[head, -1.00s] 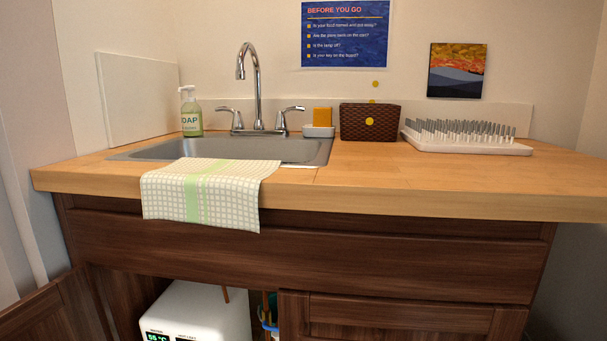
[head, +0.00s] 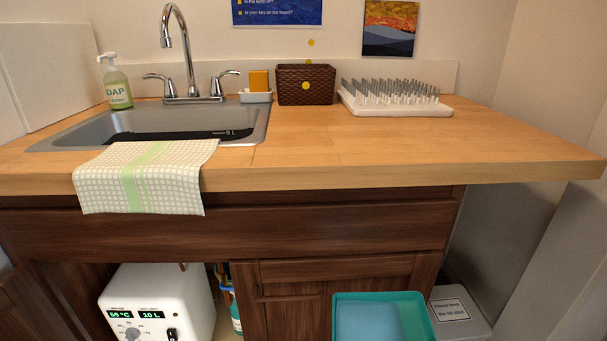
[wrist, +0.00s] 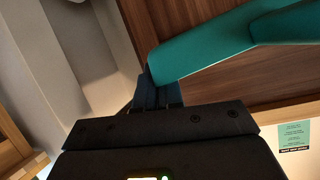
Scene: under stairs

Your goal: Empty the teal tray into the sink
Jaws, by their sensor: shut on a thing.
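The teal tray (head: 405,297) shows at the bottom of the head view, in front of the cupboard and below counter height. A pale blue, flat-looking content (head: 367,322), seemingly water, lies inside it; the tray's near part is cut off. In the wrist view my gripper (wrist: 160,92) is shut on the rim of the teal tray (wrist: 215,45). My gripper does not show in the head view. The metal sink (head: 170,118) is set in the counter at the left, with a dark band marked "9 L" inside. A checked towel (head: 145,175) hangs over its front edge.
The tap (head: 187,60) stands behind the sink, with a soap bottle (head: 117,85) to its left. A sponge holder (head: 256,96), woven basket (head: 305,85) and drying rack (head: 395,100) line the back. The wooden counter (head: 400,155) is clear in front. A white heater (head: 155,305) sits below.

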